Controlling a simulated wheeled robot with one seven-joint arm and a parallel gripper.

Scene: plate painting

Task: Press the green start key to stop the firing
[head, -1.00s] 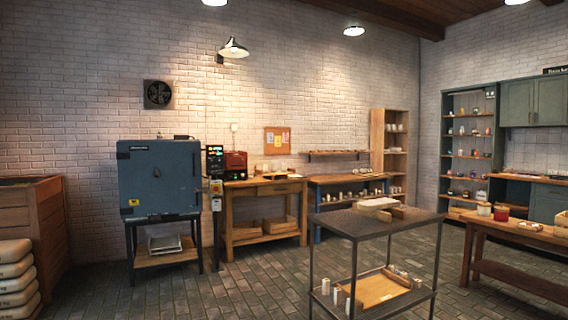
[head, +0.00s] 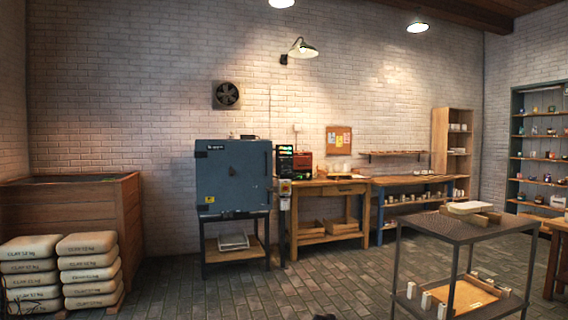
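The blue-grey kiln (head: 233,178) stands on a dark metal stand against the brick wall, its door closed. A dark control panel (head: 285,160) with a lit green display is at the kiln's right side. A small box with a red and yellow part (head: 285,188) sits below the panel. The green start key is too small to make out at this distance. My gripper does not show in the head view.
A dark metal cart (head: 440,229) stands at the front right. Stacked clay bags (head: 90,272) and a wooden bin (head: 122,215) are at the left. A wooden workbench (head: 330,190) is right of the kiln. The brick floor (head: 270,295) before the kiln is clear.

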